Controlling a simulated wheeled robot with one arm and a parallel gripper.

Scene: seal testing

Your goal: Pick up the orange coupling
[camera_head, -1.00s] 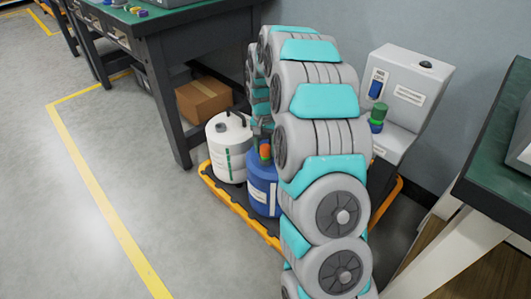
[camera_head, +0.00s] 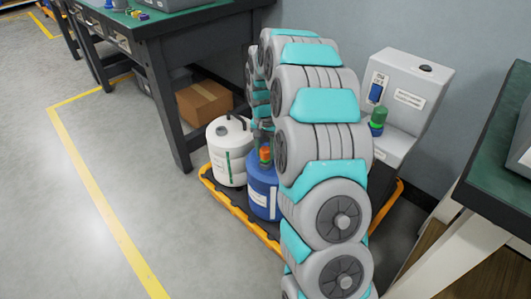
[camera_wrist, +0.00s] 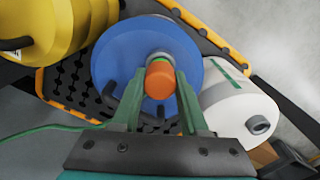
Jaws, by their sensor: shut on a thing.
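The orange coupling (camera_wrist: 159,79) is at the middle of the wrist view, above the top of the blue container (camera_wrist: 118,55). A green ring and a grey neck show by it. My gripper (camera_wrist: 160,82) has its two green fingers on either side of the coupling and is shut on it. In the head view the coupling (camera_head: 265,155) shows as a small orange piece above the blue container (camera_head: 261,185), just left of my arm. I cannot tell whether it is still seated on the container's neck.
A white container (camera_head: 229,165) stands left of the blue one on an orange-edged black tray (camera_head: 236,213). A yellow container (camera_wrist: 60,30) shows in the wrist view. A grey device (camera_head: 408,100) with a green-topped fitting (camera_head: 378,118) stands at right. Workbenches flank the tray; floor at left is clear.

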